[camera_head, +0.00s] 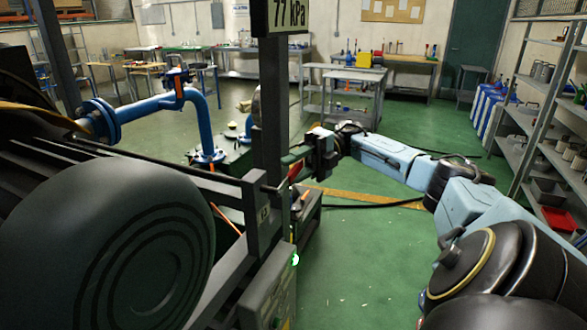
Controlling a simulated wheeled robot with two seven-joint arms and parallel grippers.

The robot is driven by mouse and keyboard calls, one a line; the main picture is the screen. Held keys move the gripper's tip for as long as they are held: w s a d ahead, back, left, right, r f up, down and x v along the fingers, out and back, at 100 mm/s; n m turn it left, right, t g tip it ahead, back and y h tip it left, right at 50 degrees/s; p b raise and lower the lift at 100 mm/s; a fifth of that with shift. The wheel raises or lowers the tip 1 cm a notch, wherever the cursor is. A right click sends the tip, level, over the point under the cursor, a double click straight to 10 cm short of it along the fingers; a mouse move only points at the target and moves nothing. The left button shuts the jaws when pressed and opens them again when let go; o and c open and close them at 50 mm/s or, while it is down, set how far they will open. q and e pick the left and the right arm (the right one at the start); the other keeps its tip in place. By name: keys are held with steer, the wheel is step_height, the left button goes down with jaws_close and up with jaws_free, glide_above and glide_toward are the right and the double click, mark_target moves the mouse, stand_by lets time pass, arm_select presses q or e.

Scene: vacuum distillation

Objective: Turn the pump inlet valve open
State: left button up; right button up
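A blue pipe (203,125) with a bolted flange stands left of centre, and a small blue valve-like fitting with an orange part (178,85) sits at its top. I cannot tell for sure whether this fitting is the pump inlet valve. My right gripper (296,157) reaches in from the right, just right of the dark post, well to the right of that fitting. Its fingertips point left, beside a small red and green part near the post. The fingers are small and partly lost against dark parts, so their opening is unclear. My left gripper does not show.
A dark upright post (271,100) carries a display reading 77 kPa (289,15). A large dark ringed drum (110,245) and a dark frame fill the lower left. Green floor (360,260) is open at centre right. A metal shelf (540,110) stands at right.

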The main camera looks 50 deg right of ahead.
steer(key=shift+o, duration=0.2)
steer(key=shift+r, duration=0.1)
step_height(320, 180, up, 10)
stand_by(0.4)
steer(key=shift+w, duration=0.1)
steer(key=shift+r+p, duration=0.1)
steer(key=shift+p, duration=0.2)
